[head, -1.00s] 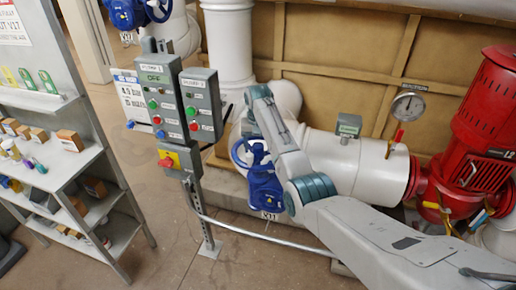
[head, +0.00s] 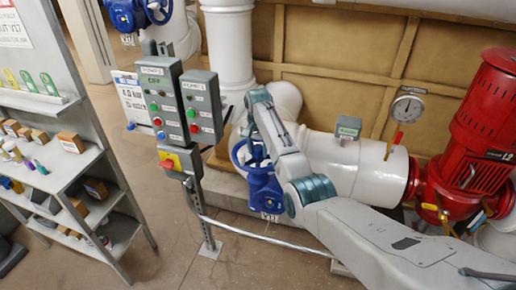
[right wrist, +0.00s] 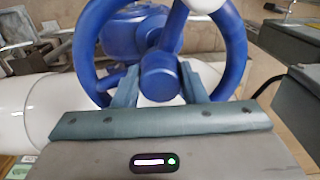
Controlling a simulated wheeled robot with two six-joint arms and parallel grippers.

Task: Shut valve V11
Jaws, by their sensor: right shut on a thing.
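A blue valve (head: 264,190) with a blue handwheel (head: 236,152) sits low at the white pipework, behind the pump control post. A small white tag (head: 270,217) hangs at its base; its lettering is too small to read surely. My right arm reaches over the pipe to this valve and hides part of the wheel. In the right wrist view, the wheel's rim, spokes and hub (right wrist: 160,76) fill the top middle. My right gripper (right wrist: 158,88) is shut on the handwheel, with one finger on each side of the hub. My left gripper is not in view.
A control post with grey button boxes (head: 160,100) and a yellow-red switch (head: 172,160) stands just left of the valve. Shelves (head: 60,165) with small boxes stand at far left. A red pump (head: 480,130) and a gauge (head: 408,108) are at right. Another blue valve (head: 125,14) is at top left.

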